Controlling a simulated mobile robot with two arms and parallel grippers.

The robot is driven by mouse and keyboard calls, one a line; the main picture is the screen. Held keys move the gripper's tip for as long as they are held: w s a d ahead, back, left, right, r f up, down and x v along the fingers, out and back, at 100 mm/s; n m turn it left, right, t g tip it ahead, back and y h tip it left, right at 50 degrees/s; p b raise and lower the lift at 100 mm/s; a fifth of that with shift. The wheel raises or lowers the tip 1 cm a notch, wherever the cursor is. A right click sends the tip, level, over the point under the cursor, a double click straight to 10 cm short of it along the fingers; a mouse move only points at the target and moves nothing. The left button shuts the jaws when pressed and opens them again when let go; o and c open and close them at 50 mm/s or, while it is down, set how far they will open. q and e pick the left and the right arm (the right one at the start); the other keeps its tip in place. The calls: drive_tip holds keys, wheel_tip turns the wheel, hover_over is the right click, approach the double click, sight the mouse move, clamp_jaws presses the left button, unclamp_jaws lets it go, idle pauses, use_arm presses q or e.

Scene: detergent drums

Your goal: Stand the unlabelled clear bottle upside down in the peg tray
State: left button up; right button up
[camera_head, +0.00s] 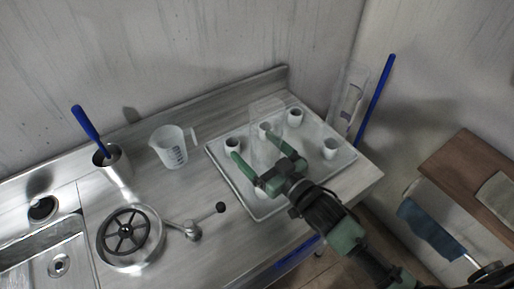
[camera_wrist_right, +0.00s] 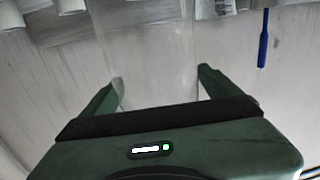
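The clear unlabelled bottle (camera_head: 267,108) is faint and see-through over the peg tray (camera_head: 350,160). My right gripper (camera_head: 260,155) has one finger on each side of it and appears shut on it. In the right wrist view the bottle (camera_wrist_right: 150,55) fills the space between the fingers (camera_wrist_right: 160,85). Several short white hollow pegs (camera_head: 330,149) stand in the tray; one is behind the bottle. I cannot tell whether the bottle touches the tray or a peg, or which end is up. My left gripper is not in view.
A measuring jug (camera_head: 170,147) and a holder with a blue-handled brush (camera_head: 88,124) stand left of the tray. A handwheel (camera_head: 125,232) and a lever (camera_head: 195,228) are at the front left. A clear labelled container (camera_head: 350,98) and a blue rod (camera_head: 376,97) stand behind the tray's right corner.

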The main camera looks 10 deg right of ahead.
sight(265, 156)
drive_tip(key=shift+s, duration=0.15)
drive_tip(key=b+v, duration=0.2)
drive_tip(key=v, duration=0.5)
drive_tip(key=shift+s+d, duration=0.2)
drive_tip(key=shift+s, duration=0.05)
